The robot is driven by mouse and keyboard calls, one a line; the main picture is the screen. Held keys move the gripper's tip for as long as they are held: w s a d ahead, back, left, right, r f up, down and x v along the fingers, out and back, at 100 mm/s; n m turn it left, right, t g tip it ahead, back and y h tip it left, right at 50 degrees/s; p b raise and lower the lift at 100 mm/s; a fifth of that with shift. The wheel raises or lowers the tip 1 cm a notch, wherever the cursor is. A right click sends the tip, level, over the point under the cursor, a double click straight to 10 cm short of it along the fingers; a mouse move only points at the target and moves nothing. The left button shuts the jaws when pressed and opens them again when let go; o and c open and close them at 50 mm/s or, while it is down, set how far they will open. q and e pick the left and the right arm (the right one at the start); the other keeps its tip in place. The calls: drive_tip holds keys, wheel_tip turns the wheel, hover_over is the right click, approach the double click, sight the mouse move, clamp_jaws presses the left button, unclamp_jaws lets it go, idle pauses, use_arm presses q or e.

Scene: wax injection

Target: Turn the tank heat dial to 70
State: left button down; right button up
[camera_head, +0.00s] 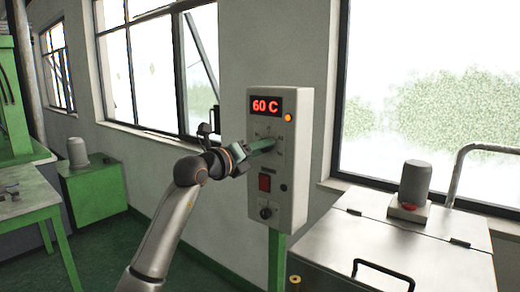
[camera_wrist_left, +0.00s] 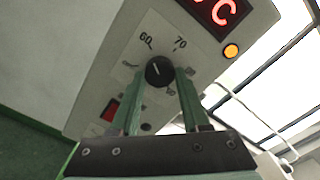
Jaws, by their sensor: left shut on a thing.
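The tank heat dial (camera_wrist_left: 159,70) is a round black knob on a white control box (camera_head: 296,190). Its pale pointer line leans toward the printed 60 in the left wrist view, with 70 printed up and to the right. The red display (camera_head: 266,106) on the box reads 60 C. My left gripper (camera_head: 268,146) reaches the box's front, and its green fingers are shut on the dial, one on each side. The fingers hide most of the dial in the head view. My right gripper is in neither view.
An orange lamp (camera_head: 288,118) is lit beside the display. Below the dial are a red switch (camera_head: 264,183) and a smaller black knob (camera_head: 265,213). A steel-lidded tank (camera_head: 430,255) stands at the right. Green benches are at the left.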

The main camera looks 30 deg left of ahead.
use_arm(q)
drive_tip(key=shift+m, duration=0.3)
drive_tip(key=shift+a+m+b, duration=0.2)
drive_tip(key=shift+m+b, duration=1.85)
drive_tip(key=shift+m, duration=3.45)
drive_tip(key=shift+c, duration=1.9)
unclamp_jaws()
drive_tip(key=shift+s+f, duration=0.1)
